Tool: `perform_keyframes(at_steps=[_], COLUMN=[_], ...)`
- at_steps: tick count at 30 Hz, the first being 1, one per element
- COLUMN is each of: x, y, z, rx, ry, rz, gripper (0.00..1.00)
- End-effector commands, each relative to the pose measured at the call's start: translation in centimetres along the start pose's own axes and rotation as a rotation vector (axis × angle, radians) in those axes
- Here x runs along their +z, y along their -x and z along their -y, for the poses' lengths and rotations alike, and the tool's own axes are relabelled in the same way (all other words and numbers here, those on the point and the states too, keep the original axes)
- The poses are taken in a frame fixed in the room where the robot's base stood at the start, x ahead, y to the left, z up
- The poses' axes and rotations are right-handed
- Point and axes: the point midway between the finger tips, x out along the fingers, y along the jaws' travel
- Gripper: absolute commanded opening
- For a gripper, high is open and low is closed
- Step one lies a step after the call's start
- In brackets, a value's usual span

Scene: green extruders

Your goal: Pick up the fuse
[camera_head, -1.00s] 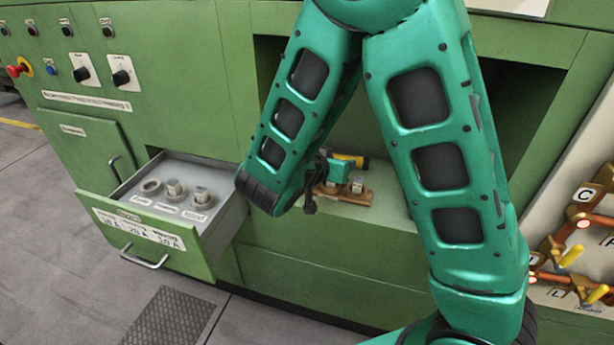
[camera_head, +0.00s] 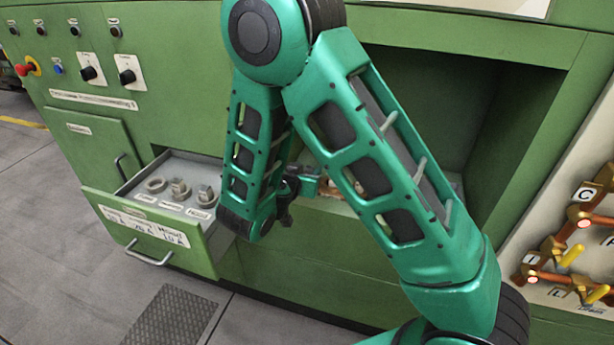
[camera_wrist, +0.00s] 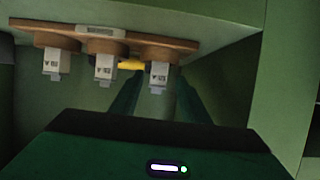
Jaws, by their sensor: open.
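In the wrist view, several pale fuses with small labels sit in a brown rack: one fuse (camera_wrist: 56,63) at the left, one (camera_wrist: 105,68) in the middle and one (camera_wrist: 158,75) at the right. My gripper (camera_wrist: 159,88) is open, with its two dark green fingers on either side of the right fuse in the picture. I cannot tell whether they touch it. In the head view my gripper (camera_head: 302,185) is partly hidden by my arm, which covers most of the rack (camera_head: 328,188).
An open drawer (camera_head: 140,212) at the left holds a ring-shaped socket (camera_head: 155,184) and two sockets with fuses. A yellow object (camera_wrist: 131,65) lies behind the rack. The green cabinet recess (camera_head: 500,120) surrounds the shelf. Copper parts with yellow handles (camera_head: 572,256) stand at the right.

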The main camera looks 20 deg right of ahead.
Motion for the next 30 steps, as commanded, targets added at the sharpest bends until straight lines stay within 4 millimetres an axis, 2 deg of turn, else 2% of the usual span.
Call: perform_keyframes(at_steps=[10,20,25,30], x=[0.0,0.0,0.0,0.0], y=[-4.5,-5.0,-5.0,-5.0], z=[-0.4,-0.4,-0.4,-0.3], rx=[0.004,0.002,0.002,0.002], ry=[-0.001,0.000,0.000,0.000], rz=[0.000,0.000,0.000,0.000], gripper=[0.42,0.42,0.01,0.00])
